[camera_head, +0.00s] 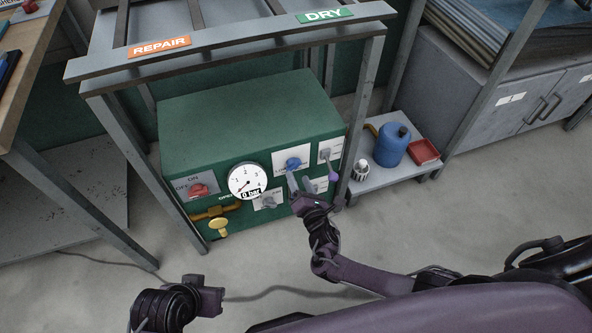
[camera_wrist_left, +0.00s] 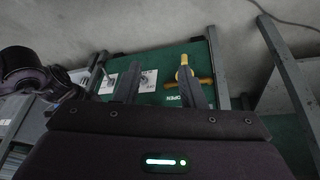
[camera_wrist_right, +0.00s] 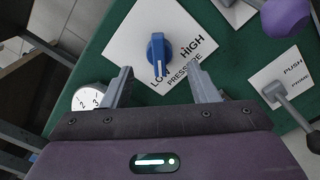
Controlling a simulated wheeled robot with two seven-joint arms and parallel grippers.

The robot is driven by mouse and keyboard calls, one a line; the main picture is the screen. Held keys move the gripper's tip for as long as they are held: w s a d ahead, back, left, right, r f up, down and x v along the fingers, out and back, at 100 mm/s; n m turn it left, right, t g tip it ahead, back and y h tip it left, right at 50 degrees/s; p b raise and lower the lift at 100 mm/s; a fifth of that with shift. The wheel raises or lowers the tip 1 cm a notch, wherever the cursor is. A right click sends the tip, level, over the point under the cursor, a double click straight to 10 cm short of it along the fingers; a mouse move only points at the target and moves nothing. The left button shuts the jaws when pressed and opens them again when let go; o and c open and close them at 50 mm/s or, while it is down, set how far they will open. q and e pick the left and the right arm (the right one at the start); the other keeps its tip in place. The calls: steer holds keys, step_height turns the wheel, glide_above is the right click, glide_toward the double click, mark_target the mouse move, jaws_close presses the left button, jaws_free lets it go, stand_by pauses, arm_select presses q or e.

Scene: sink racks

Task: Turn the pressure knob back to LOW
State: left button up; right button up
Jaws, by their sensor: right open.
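The blue pressure knob (camera_head: 293,163) is on a white plate on the front of the green machine (camera_head: 250,120). In the right wrist view the knob (camera_wrist_right: 158,53) has a white mark on its lower end, which lies close to the word LOW. My right gripper (camera_head: 301,183) is open just in front of the knob. Its fingertips are spread to either side of the knob in the right wrist view, with no contact visible. My left gripper (camera_wrist_left: 158,75) is open and empty, low in front of the machine. The gauge (camera_head: 247,181) reads 0 bar.
A red switch (camera_head: 199,190) marked ON and OFF and a yellow valve (camera_head: 218,226) are on the machine's left side. Grey levers and a purple knob (camera_wrist_right: 287,17) are close to the pressure knob. A blue can (camera_head: 391,147) and a red tray (camera_head: 424,152) stand on a low shelf to the right.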

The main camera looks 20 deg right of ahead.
arm_select(q)
steer(key=shift+s+a+r+g+p, duration=0.1)
steer(key=shift+s+a+g+p, duration=0.2)
steer(key=shift+a, duration=0.3)
arm_select(e)
steer(key=s, duration=0.3)
steer(key=shift+s, duration=0.35)
